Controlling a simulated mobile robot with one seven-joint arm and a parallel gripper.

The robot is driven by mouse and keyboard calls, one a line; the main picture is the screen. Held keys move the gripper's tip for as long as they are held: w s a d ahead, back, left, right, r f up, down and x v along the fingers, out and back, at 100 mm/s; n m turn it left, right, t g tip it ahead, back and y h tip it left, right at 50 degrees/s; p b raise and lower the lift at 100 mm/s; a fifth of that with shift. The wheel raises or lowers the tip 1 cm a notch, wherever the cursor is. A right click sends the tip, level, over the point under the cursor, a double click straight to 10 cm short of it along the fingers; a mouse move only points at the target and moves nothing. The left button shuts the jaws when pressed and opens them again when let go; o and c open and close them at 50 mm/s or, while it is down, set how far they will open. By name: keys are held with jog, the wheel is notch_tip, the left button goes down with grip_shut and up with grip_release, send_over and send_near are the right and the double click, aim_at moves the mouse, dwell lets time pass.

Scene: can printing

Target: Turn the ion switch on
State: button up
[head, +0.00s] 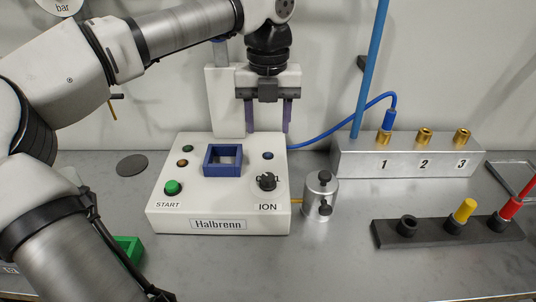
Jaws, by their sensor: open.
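The ion switch (267,181) is a black rotary knob on the right side of the white Halbrenn box (167,218), above the label ION. Small marks beside the knob are partly covered, and I cannot tell which setting it points to. My gripper (268,118) hangs above and behind the box, fingers pointing down. Its two purple fingers are apart with nothing between them. It is apart from the knob.
A blue square frame (208,171) and a green START button (173,187) are on the box. A metal cylinder (321,203) stands close on its right. A metal block (350,164) with numbered brass ports and a black plug rack (388,241) lie further right.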

aim_at(268, 176)
notch_tip(268, 176, down, 14)
jog(key=p, duration=0.3)
jog(key=shift+r, duration=0.15)
jog(key=c, duration=1)
